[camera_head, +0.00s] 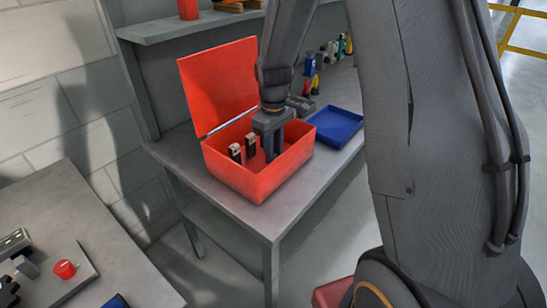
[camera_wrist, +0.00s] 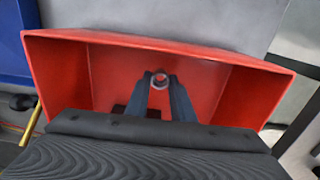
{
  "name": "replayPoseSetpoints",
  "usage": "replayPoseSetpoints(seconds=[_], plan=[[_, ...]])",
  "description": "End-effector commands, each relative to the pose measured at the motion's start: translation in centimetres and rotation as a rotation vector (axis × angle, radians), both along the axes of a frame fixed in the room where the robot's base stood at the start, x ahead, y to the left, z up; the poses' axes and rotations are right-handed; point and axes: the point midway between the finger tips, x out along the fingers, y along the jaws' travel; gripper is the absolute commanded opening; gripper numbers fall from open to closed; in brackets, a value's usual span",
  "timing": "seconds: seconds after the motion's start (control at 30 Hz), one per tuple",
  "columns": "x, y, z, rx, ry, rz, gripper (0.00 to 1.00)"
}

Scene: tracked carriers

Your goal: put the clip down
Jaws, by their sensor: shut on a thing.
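My gripper (camera_head: 274,150) reaches down into an open red box (camera_head: 262,184) on the grey workbench. It is shut on a small grey clip (camera_wrist: 160,80), which shows as a ring-like end between the fingertips in the wrist view. The gripper also shows there (camera_wrist: 160,88), with the red box's rim (camera_wrist: 150,42) around it. In the head view the fingers hide the clip. Whether the clip touches the box floor I cannot tell.
Two dark upright pieces (camera_head: 250,147) stand in the box, left of my fingers. The box's raised lid (camera_head: 222,85) is behind. A blue tray (camera_head: 337,127) lies to the right, with several tools (camera_head: 325,58) behind it. Another table (camera_head: 110,255) is at the lower left.

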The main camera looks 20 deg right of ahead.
Motion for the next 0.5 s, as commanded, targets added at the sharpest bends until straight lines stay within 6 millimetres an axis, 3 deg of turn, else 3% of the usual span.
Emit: replayPoseSetpoints(seconds=[0.2, 0.5], plan=[[0.0, -0.1, -2.3, 0.000, 0.001, -0.001, 0.00], [0.0, 0.0, -2.5, 0.000, 0.000, -0.001, 0.00]])
